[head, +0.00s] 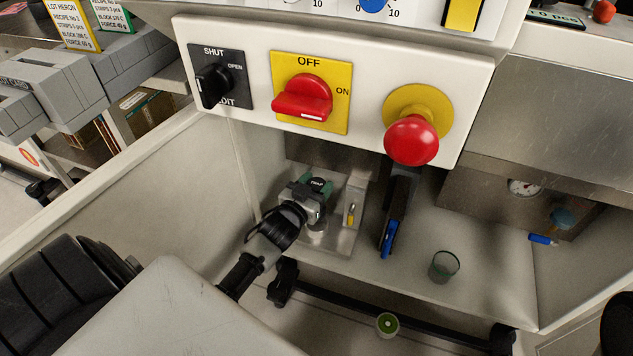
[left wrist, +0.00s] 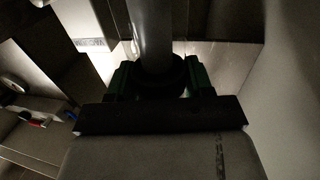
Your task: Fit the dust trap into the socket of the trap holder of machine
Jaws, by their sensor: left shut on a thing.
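In the left wrist view a dark upright cylinder (left wrist: 155,35), apparently the trap's body, stands between the green fingers (left wrist: 160,80). A metal bracket (head: 342,240), which looks like the trap holder, is right below and beside the gripper. The gripper hides the socket, so I cannot tell whether the trap is seated. My right gripper is not in view.
The control panel (head: 370,125) with a red knob (head: 303,97) and red push button (head: 411,140) overhangs the gripper. A black and blue part (head: 390,235) hangs to the right. A glass cup (head: 444,266) stands on the shelf. A black bar (head: 390,310) crosses in front.

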